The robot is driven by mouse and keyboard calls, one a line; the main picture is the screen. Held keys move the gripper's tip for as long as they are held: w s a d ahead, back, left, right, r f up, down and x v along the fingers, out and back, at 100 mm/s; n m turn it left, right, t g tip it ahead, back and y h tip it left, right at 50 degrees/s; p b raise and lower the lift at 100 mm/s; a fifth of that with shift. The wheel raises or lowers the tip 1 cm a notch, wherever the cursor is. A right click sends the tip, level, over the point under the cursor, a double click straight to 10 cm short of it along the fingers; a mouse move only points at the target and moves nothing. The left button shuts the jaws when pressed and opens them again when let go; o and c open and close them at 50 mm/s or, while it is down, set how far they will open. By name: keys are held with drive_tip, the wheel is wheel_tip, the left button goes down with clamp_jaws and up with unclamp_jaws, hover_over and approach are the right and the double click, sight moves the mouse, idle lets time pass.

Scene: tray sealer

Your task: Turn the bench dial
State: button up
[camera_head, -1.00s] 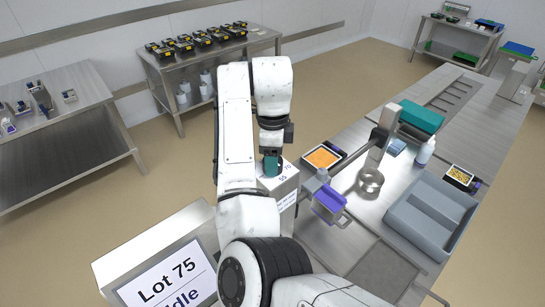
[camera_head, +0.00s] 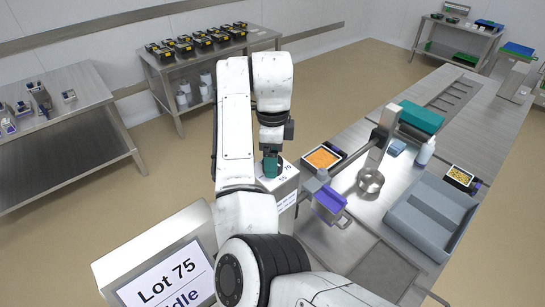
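The bench dial is a box with a light top face marked with numbers such as 55 and 70 (camera_head: 285,172), standing at the left end of the steel bench. A teal piece (camera_head: 270,166) sits at the dial's top. My gripper (camera_head: 271,152) points down right at the teal piece, and its fingers are too small and partly hidden to tell whether they are closed on it. My white arm hides the left side of the dial box.
Right of the dial are a tray of orange food (camera_head: 321,158), a purple-and-grey part (camera_head: 328,200), a metal bowl (camera_head: 370,181), a white bottle (camera_head: 425,152) and a grey bin (camera_head: 430,214). A steel table (camera_head: 60,150) stands left. A shelf (camera_head: 205,58) with black trays stands behind. Open floor lies between.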

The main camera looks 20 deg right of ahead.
wheel_tip(320, 180, up, 10)
idle(0.4)
drive_tip(key=shift+f, duration=0.1)
drive_tip(key=s+d+f+n+t+h+b, duration=0.1)
drive_tip(key=s+d+f+n+h, duration=0.1)
drive_tip(key=s+d+f+n, duration=0.6)
drive_tip(key=s+d+f+n+h+b, duration=0.2)
drive_tip(key=s+d+f, duration=0.65)
drive_tip(key=f, duration=0.65)
drive_tip(key=s+a+f+n+y+b, duration=0.1)
drive_tip(key=s+a+f+n, duration=0.1)
drive_tip(key=s+f+n, duration=0.3)
drive_tip(key=s+a+f+n+y, duration=0.1)
drive_tip(key=s+f+n, duration=0.3)
drive_tip(key=s, duration=0.6)
drive_tip(key=shift+a+f+n+b, duration=0.35)
drive_tip(key=shift+f+n, duration=0.05)
drive_tip(key=shift+f, duration=0.55)
drive_tip(key=s+a+n, duration=0.1)
drive_tip(key=s, duration=0.1)
drive_tip(key=s+a+f+n+y, duration=0.1)
drive_tip(key=s+a, duration=0.1)
drive_tip(key=s+a+f+n, duration=0.1)
drive_tip(key=s+a, duration=0.1)
drive_tip(key=s, duration=0.1)
drive_tip(key=shift+y, duration=0.4)
drive_tip(key=shift+c, duration=0.2)
